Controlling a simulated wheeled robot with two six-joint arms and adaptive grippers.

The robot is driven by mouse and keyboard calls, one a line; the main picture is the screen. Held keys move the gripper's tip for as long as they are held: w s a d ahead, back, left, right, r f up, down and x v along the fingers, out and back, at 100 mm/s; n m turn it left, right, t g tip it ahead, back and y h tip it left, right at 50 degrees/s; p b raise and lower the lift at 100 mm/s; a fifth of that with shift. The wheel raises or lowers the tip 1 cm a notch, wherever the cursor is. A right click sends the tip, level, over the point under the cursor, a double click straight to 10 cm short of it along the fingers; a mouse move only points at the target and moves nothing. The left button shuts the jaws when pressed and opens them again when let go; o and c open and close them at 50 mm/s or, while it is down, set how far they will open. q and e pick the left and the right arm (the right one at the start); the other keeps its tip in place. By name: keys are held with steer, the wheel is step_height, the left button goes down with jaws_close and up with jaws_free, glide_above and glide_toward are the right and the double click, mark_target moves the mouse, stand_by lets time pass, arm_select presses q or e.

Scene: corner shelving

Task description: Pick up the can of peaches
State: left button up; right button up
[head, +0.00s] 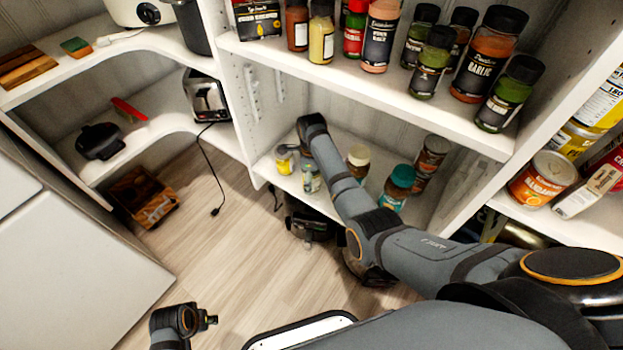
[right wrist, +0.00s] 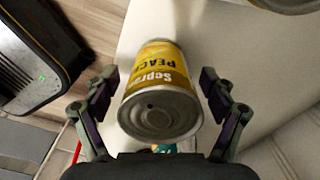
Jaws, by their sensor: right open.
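The can of peaches (right wrist: 163,68) has a yellow label and a grey metal end turned toward the camera in the right wrist view. My right gripper (right wrist: 158,88) is open, with one finger on each side of the can and a visible gap at each side. In the head view the yellow can (head: 284,162) stands on the lower white shelf at its left end, just below my right wrist, which partly hides it and the gripper. Part of my left arm shows at the bottom left of the head view; its fingers are not seen.
Beside the can on the lower shelf stand a small jar (head: 311,178), a white-lidded jar (head: 358,160), a teal-lidded jar (head: 397,187) and a brown can (head: 431,158). The spice shelf (head: 340,80) is above. A toaster (head: 206,97) stands to the left.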

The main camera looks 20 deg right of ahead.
steer(key=c, duration=1.5)
steer(key=shift+c, duration=0.9)
steer(key=shift+r, duration=0.1)
